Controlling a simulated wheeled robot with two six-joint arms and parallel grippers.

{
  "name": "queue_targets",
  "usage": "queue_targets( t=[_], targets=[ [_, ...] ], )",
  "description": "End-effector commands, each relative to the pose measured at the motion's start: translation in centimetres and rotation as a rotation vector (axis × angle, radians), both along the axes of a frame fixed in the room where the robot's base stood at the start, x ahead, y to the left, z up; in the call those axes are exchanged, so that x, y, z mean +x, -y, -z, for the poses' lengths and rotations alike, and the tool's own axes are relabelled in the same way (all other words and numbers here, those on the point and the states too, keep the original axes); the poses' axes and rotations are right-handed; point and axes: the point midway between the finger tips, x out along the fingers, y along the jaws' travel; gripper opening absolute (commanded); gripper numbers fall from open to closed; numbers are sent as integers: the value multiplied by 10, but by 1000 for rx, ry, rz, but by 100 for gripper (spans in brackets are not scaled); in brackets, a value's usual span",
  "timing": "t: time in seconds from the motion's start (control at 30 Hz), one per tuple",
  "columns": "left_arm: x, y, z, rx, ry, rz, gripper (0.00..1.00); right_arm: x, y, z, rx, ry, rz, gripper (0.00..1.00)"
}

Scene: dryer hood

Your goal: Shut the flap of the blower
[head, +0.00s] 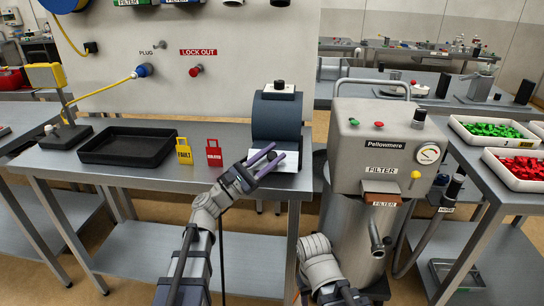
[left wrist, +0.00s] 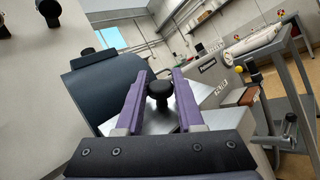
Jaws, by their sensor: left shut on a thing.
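The blower is a dark blue-grey curved hood (head: 277,118) on the back right of the workbench, with a black knob on a white label on top. Its flap, a pale metal plate (head: 289,161), lies folded out low at the front of the hood. The hood (left wrist: 100,85) and the flap (left wrist: 140,122) also show in the left wrist view. My left gripper (head: 268,158) has its purple fingers on either side of the flap's black knob (left wrist: 159,92) and is shut on it. The fingers partly cover the flap. My right gripper is out of view; only part of the right arm shows.
A grey Pellowmere filter unit (head: 375,145) stands right of the bench, close to the hood. A black tray (head: 128,146), a yellow tag (head: 184,151) and a red tag (head: 213,153) are left of my gripper. The panel wall (head: 225,85) rises behind.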

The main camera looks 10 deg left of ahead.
Motion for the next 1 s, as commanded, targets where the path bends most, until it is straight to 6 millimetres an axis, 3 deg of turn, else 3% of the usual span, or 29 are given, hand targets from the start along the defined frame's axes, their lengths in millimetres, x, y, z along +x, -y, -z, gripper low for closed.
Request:
queue_targets(
  t=[0.03,0.07,0.3,0.63,1.0],
  targets=[
    [0,0,0,1,0,1,0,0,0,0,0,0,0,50],
    [0,0,0,1,0,1,39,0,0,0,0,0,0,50],
    [0,0,0,1,-1,0,66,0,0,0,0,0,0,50],
    [-4,-4,4,0,-1,-1,66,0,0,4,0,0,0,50],
    [-37,-44,28,0,0,-2,66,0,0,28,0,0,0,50]
  ],
)
